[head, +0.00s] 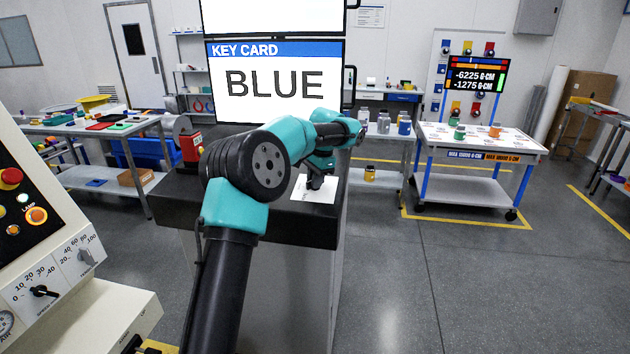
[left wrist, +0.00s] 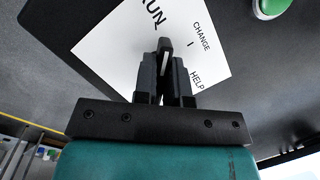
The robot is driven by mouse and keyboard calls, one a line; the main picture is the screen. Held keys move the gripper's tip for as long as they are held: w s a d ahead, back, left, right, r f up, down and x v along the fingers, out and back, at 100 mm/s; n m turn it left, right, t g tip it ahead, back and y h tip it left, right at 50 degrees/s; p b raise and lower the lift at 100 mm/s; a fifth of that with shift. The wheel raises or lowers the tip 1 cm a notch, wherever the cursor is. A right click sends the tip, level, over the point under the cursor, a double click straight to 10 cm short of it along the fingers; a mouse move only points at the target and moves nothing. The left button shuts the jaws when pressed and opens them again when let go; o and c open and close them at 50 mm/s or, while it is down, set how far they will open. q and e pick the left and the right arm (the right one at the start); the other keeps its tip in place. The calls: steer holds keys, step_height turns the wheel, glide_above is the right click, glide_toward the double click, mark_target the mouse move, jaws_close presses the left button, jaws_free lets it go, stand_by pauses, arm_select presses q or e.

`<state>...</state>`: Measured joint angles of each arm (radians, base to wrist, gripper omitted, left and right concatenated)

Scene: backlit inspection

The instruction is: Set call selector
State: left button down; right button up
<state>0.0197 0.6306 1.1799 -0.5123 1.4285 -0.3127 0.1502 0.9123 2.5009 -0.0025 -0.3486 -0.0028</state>
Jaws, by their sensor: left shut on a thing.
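The call selector's white label plate (head: 326,192) lies on the dark bench top in the head view. In the left wrist view the plate (left wrist: 112,48) shows "CHANGE", "HELP" and a partly cut-off word ending in "UN". My left gripper (head: 318,184) reaches down onto the plate. In the left wrist view the gripper (left wrist: 165,70) is shut on the dark selector knob (left wrist: 165,48), which has a white pointer line. The line runs up the picture, close to the "UN" word; the fingers hide much of the knob. My right gripper is in neither view.
A screen (head: 275,85) behind the bench reads "KEY CARD BLUE". A red box (head: 190,146) stands on the bench's left part. A green button (left wrist: 270,8) sits beside the plate. A control panel (head: 45,230) stands at left, a wheeled table (head: 480,140) at right.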

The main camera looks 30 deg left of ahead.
arm_select(q)
steer(key=shift+n+h, duration=0.3)
steer(key=shift+n, duration=1)
steer(key=c, duration=1.2)
jaws_free()
steer(key=shift+r, duration=0.1)
